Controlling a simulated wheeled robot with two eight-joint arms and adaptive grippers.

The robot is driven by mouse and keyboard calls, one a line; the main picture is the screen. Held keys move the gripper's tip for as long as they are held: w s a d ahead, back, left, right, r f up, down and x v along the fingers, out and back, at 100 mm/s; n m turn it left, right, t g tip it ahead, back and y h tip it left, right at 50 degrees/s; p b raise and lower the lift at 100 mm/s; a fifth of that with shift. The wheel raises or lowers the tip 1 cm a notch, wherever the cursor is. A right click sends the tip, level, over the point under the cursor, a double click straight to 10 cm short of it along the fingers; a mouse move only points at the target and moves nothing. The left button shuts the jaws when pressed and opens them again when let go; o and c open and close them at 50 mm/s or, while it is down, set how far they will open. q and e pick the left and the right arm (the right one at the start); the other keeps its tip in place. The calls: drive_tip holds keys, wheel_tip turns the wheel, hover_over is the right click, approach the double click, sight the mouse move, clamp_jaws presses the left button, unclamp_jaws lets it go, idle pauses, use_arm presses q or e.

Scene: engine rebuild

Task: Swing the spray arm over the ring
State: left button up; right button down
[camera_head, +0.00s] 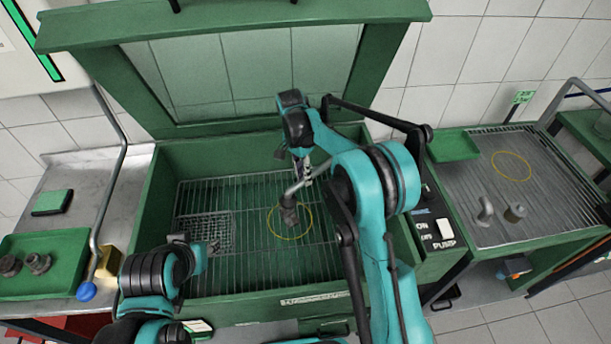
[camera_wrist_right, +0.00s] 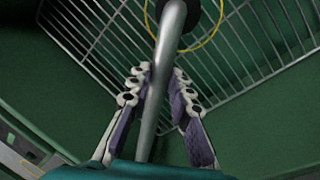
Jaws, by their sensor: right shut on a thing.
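The spray arm (camera_head: 293,190) is a bent grey metal tube with a dark nozzle end (camera_head: 289,214), inside the green basin. The nozzle end shows within the outline of the yellow ring (camera_head: 269,221) on the wire rack, towards its upper part. My right gripper (camera_head: 303,172) is shut on the spray arm. In the right wrist view the tube (camera_wrist_right: 165,65) runs between the two fingers (camera_wrist_right: 160,95), with the dark end at the top edge and part of the yellow ring (camera_wrist_right: 213,32) beside it. My left gripper (camera_head: 210,247) is low over the basin's left side; its fingers are unclear.
The green basin (camera_head: 160,215) has a raised lid (camera_head: 150,115) behind. A pump switch box (camera_head: 436,230) stands at its right. Further right, a ribbed drain table (camera_head: 460,190) carries small metal parts and another yellow ring (camera_head: 494,163). A bent pipe with a blue knob (camera_head: 86,291) stands left.

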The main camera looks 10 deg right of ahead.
drive_tip(key=shift+w, duration=0.1)
drive_tip(key=c, duration=1.6)
unclamp_jaws()
drive_tip(key=shift+a, duration=0.1)
drive_tip(key=shift+o, duration=1.2)
drive_tip(key=shift+w, duration=0.15)
